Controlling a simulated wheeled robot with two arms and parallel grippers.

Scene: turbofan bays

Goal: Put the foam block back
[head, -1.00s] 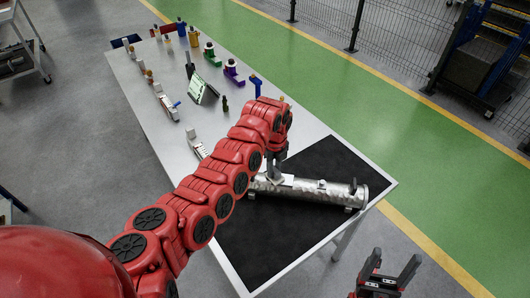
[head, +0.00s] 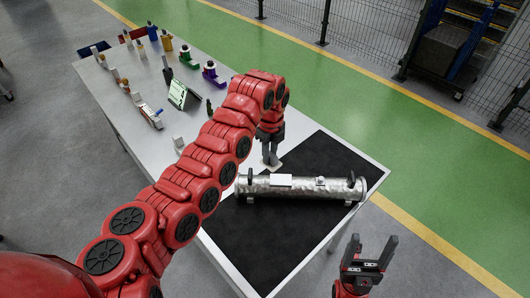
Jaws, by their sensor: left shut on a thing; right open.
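A silver metal cylinder (head: 325,188) lies on the black mat (head: 262,240), with dark upright fittings near its ends and a flat white patch (head: 282,180) on top. My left gripper (head: 270,155) is just behind the cylinder, pointing down. It is shut on a small pale piece (head: 273,166), mostly hidden by the fingers. I cannot tell whether this piece is the foam block, or whether it touches the cylinder or mat. My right gripper (head: 372,247) is open and empty, off the table's near right corner.
The grey table (head: 205,126) carries a tilted screen (head: 183,94), a green piece (head: 187,57), a purple piece (head: 212,74) and several other small parts at its far end. The mat in front of the cylinder is clear. A mesh fence stands beyond the green floor lane.

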